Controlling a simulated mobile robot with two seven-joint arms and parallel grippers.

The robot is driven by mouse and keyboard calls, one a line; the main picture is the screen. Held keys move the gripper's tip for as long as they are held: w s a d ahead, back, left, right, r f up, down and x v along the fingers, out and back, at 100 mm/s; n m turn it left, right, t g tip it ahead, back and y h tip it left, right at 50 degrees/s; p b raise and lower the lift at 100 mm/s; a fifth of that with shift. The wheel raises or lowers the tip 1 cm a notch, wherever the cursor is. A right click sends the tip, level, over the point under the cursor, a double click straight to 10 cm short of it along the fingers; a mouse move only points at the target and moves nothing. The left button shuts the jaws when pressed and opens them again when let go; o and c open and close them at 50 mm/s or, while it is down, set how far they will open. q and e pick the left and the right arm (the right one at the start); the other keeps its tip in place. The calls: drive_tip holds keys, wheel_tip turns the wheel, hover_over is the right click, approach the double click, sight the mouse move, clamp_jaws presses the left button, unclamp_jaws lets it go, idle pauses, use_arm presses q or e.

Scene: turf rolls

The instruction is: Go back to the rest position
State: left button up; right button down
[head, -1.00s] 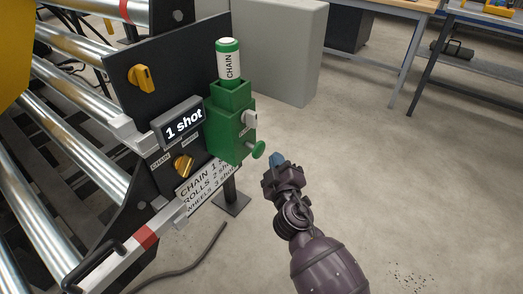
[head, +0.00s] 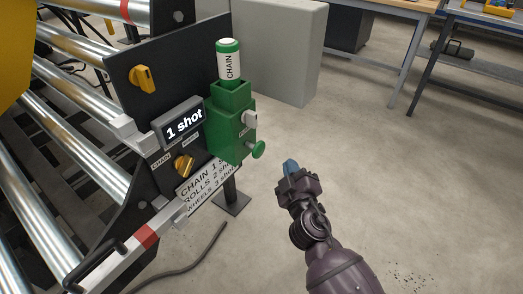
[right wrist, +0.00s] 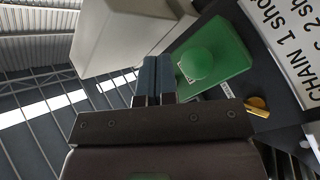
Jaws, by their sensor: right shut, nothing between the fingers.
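My right gripper (head: 290,168) is shut and empty in the head view, in free air to the right of and a little below the green dispenser box (head: 231,128). Its blue fingers are pressed together in the right wrist view (right wrist: 152,78). The green box also shows there, beyond the fingers (right wrist: 232,62), with its round green knob (right wrist: 197,63). In the head view the knob (head: 258,150) stands out from the box, with a clear gap to my fingers. My left gripper is not in view.
A display (head: 184,123) reads "1 shot". Metal rollers (head: 80,95) fill the left. A grey cabinet (head: 285,50) and a workbench (head: 480,20) stand behind. The floor at right is clear.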

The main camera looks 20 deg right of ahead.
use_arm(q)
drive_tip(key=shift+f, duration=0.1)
use_arm(e)
wheel_tip(320, 180, up, 7)
drive_tip(key=w+t+p, duration=0.1)
drive_tip(key=p, duration=0.2)
drive_tip(key=s+d+f+m+g+b, duration=0.1)
drive_tip(key=s+d+f+m+g, duration=0.3)
drive_tip(key=s+f, duration=1.05)
drive_tip(key=s+d+f+m+g+y, duration=0.1)
drive_tip(key=s+f+g, duration=0.15)
drive_tip(key=s, duration=0.95)
drive_tip(key=s+d+f+m+g+y, duration=0.1)
drive_tip(key=s+g+y, duration=0.15)
drive_tip(key=s, duration=0.85)
use_arm(q)
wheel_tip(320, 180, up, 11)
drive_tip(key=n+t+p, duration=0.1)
drive_tip(key=p, duration=1.1)
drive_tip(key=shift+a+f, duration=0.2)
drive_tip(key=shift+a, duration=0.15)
use_arm(e)
wheel_tip(320, 180, up, 10)
drive_tip(key=m, duration=0.1)
drive_tip(key=shift+w+h, duration=0.25)
drive_tip(key=shift+h, duration=0.2)
